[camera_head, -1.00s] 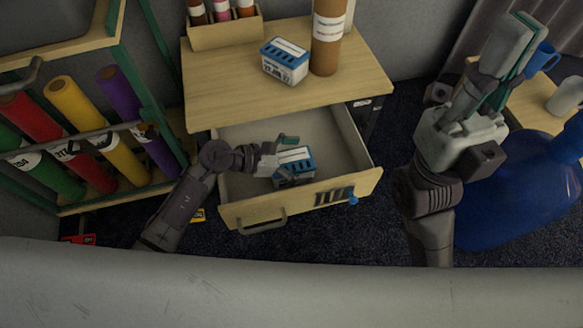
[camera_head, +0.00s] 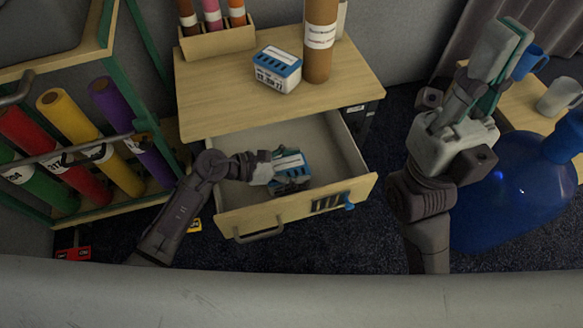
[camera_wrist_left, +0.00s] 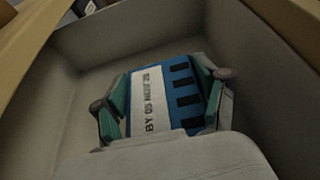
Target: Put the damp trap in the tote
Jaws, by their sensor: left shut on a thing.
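A blue-and-white box with printed text, which looks like the damp trap (camera_head: 291,164), is inside the open drawer (camera_head: 343,150). My left gripper (camera_head: 278,168) reaches into the drawer and is shut on this box. In the left wrist view the box (camera_wrist_left: 160,97) lies between the two teal-padded fingers, drawer walls around it. I cannot tell whether it touches the drawer floor. My right gripper (camera_head: 503,55) is raised at the right, pointing up, away from the drawer; its finger gap is unclear. A dark grey bin-like thing (camera_head: 40,22) at the top left may be the tote.
A similar blue-and-white box (camera_head: 277,71) stands on the cabinet top (camera_head: 215,95), beside a brown tube (camera_head: 320,40) and a small bottle rack (camera_head: 218,42). A rack of coloured rolls (camera_head: 85,125) is at left. A big blue rounded object (camera_head: 515,195) is at right.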

